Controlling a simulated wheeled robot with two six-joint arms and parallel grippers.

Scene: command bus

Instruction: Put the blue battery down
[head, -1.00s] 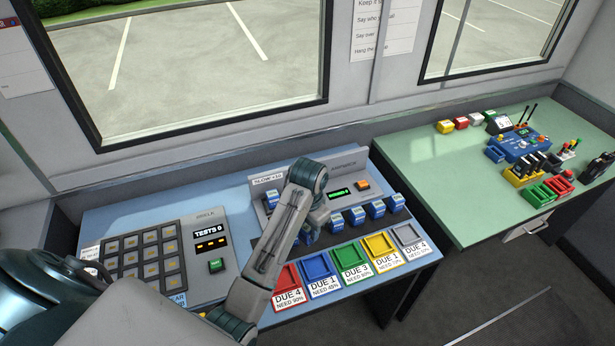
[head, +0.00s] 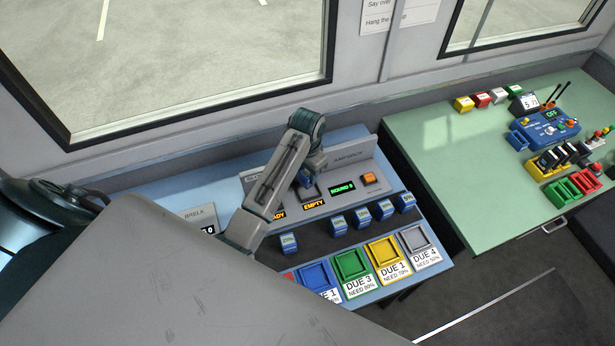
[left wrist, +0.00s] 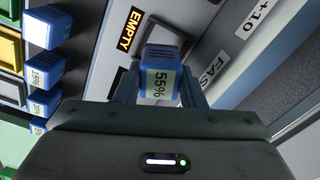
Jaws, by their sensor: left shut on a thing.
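My left gripper (left wrist: 160,88) is shut on a blue battery (left wrist: 161,76) with a 55% label. In the head view the gripper (head: 309,177) and the held battery (head: 306,182) are over the back console, close to a dark slot (head: 309,193) above an orange EMPTY display (head: 313,205). I cannot tell whether the battery touches the slot. A display partly hidden by my arm ends in "ADY" (head: 279,215). My right gripper is not in view.
Several blue batteries (head: 362,214) stand in a row in front of the console, with a gap beside the leftmost (head: 289,243). Coloured trays, including a green one (head: 351,264), line the front edge. A green table (head: 430,150) stands at right.

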